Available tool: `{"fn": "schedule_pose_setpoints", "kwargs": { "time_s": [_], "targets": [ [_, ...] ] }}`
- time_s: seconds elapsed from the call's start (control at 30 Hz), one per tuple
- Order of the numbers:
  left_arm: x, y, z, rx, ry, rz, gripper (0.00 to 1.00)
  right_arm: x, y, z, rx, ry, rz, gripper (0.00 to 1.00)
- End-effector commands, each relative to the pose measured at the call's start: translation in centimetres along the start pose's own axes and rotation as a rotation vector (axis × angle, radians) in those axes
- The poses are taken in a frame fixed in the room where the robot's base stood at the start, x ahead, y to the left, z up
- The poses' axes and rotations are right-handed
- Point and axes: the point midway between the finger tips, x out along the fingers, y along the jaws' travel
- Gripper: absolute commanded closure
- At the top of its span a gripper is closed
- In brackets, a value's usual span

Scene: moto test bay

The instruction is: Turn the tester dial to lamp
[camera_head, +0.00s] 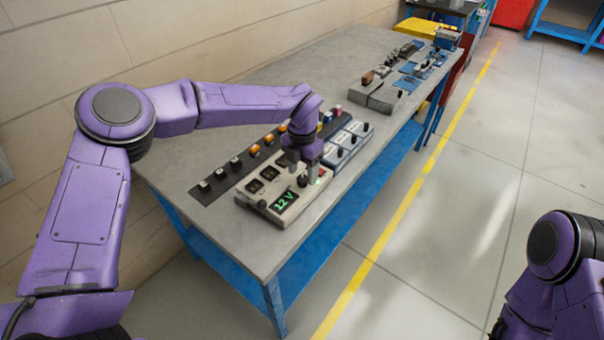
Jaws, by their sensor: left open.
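The tester (262,207) is a beige box at the near end of the grey bench, with a dark screen (284,200) reading "12 V" in green. A small black knob, which looks like its dial (303,181), shows on its right part, just below my left gripper. My left gripper (303,172) reaches over the bench from the left and points down, open, close to the dial. I cannot tell whether its fingers touch the dial. The dial's pointer and labels are too small to read. My right gripper is out of view; only purple parts of my right arm show at lower right.
A dark strip (210,187) with several knobs and orange lamps lies behind the tester. Grey-blue boxes with black knobs (346,140) stand to its right. More small parts and a blue mat (408,82) lie farther along the bench (318,85). The near left bench corner is clear.

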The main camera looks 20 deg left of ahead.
Motion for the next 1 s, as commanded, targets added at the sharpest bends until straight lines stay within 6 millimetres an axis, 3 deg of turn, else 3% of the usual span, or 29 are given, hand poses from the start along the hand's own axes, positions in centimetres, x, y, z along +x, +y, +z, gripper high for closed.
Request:
{"fn": "schedule_pose_setpoints", "kwargs": {
  "time_s": [0.2, 0.4, 1.0],
  "targets": [
    [-5.2, 0.1, 0.1, -0.001, -0.006, 0.001, 0.41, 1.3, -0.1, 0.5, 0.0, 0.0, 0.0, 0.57],
    [-8.4, 0.1, 0.1, -0.001, -0.003, 0.001, 0.41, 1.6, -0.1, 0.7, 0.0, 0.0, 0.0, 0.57],
    [-9.0, -0.1, 0.1, 0.002, -0.002, 0.0, 0.41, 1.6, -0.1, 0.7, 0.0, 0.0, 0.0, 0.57]
  ]
}}
